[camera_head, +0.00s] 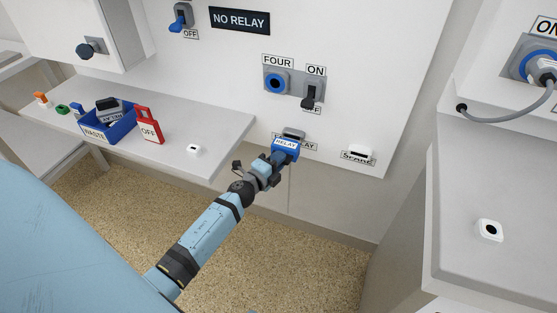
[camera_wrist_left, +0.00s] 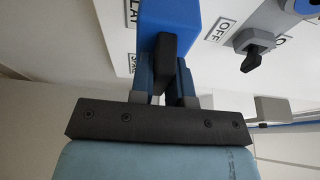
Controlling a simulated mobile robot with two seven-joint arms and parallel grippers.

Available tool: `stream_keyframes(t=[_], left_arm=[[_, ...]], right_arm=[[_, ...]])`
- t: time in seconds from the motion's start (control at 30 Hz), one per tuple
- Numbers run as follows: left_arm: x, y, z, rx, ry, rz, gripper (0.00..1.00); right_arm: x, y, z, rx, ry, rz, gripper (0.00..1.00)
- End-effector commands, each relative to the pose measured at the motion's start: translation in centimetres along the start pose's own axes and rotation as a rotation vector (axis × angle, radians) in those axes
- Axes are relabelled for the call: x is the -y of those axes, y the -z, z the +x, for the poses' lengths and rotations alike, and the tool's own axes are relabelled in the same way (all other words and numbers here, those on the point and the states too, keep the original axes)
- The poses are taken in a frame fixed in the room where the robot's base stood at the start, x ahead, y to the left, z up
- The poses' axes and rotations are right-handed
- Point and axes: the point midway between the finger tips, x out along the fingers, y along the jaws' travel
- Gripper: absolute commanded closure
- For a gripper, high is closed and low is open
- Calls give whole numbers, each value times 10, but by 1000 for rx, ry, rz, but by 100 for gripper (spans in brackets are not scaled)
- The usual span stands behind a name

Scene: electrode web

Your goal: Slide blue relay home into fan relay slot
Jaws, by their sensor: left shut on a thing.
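The blue relay (camera_head: 286,148), with a white RELAY label, is held at the white wall panel. My left gripper (camera_head: 273,160) is shut on it from the front. In the left wrist view the blue relay (camera_wrist_left: 165,20) sits between the fingers of my left gripper (camera_wrist_left: 166,65). A grey slot piece (camera_head: 293,134) shows just behind and above the relay, beside a partly hidden label ending in "LAY". The relay overlaps this slot in the picture; I cannot tell how deep it sits. My right gripper is not in view.
A white SPARE holder (camera_head: 360,153) is to the right. Above are a blue round socket (camera_head: 277,83) and a black switch lever (camera_head: 309,96). The left shelf (camera_head: 213,140) carries a blue WASTE bin (camera_head: 107,133) and a red OFF tag (camera_head: 148,123). The floor below the panel is clear.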

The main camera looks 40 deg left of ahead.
Motion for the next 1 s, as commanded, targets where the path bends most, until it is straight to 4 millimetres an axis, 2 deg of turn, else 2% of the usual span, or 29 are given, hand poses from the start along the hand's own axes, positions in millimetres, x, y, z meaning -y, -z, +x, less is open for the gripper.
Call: stream_keyframes(t=[0.47,1.0], left_arm=[[0,0,1,0,1,0,100],[0,-4,13,0,1,0,100]], right_arm=[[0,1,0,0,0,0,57],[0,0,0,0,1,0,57]])
